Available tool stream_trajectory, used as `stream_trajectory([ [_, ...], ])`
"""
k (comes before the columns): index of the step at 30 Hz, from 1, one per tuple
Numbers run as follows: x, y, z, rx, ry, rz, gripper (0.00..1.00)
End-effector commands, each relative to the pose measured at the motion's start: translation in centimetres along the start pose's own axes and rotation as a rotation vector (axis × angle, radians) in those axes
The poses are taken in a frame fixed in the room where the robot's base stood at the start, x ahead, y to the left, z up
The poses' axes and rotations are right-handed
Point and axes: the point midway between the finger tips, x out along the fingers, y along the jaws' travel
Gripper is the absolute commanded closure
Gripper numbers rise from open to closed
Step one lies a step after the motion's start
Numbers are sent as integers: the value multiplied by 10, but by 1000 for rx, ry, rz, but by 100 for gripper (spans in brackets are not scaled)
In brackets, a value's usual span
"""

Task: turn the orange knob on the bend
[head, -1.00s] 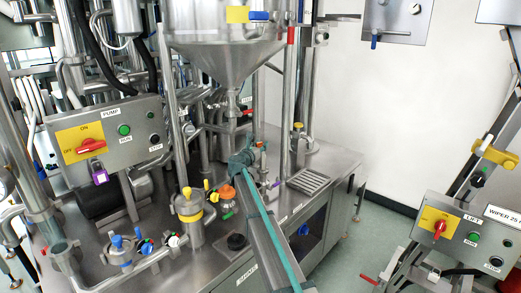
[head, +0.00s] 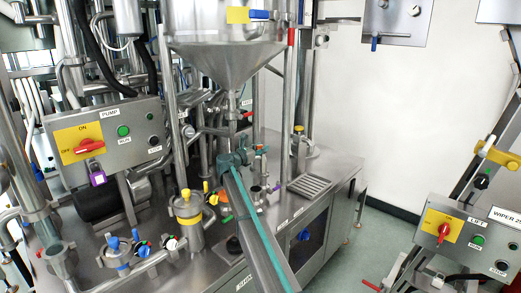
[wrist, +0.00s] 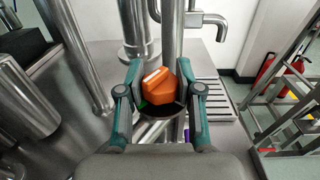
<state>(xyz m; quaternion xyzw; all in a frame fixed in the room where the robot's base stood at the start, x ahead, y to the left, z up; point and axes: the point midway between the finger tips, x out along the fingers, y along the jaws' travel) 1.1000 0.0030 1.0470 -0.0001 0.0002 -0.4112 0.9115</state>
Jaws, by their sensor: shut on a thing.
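The orange knob (wrist: 160,84), with a pale stripe on its top, sits between the two teal fingers of my gripper (wrist: 160,75) in the wrist view. My gripper is shut on it, with one finger at each side. A dark round part shows just below the knob. In the head view my gripper (head: 233,160) is at the far end of my arm, over the steel bench. There, my arm hides most of the knob and the bend under it.
A steel canister with a yellow band (head: 189,219) stands left of my arm. A hopper (head: 228,60) hangs above my gripper. A pump panel (head: 105,140) is at left, a lift panel (head: 460,240) at right. A vertical pipe (wrist: 172,35) rises just beyond the knob.

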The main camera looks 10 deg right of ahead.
Motion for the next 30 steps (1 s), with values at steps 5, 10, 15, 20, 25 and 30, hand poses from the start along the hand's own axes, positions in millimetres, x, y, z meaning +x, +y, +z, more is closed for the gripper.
stream_trajectory([
  [5,0,0,1,0,-1,0,39],
  [10,0,0,0,0,-1,0,39],
  [15,0,0,2,0,-1,0,39],
  [20,0,0,15,2,-1,0,39],
  [25,0,0,44,3,-2,0,39],
  [30,1,0,73,3,-1,0,39],
])
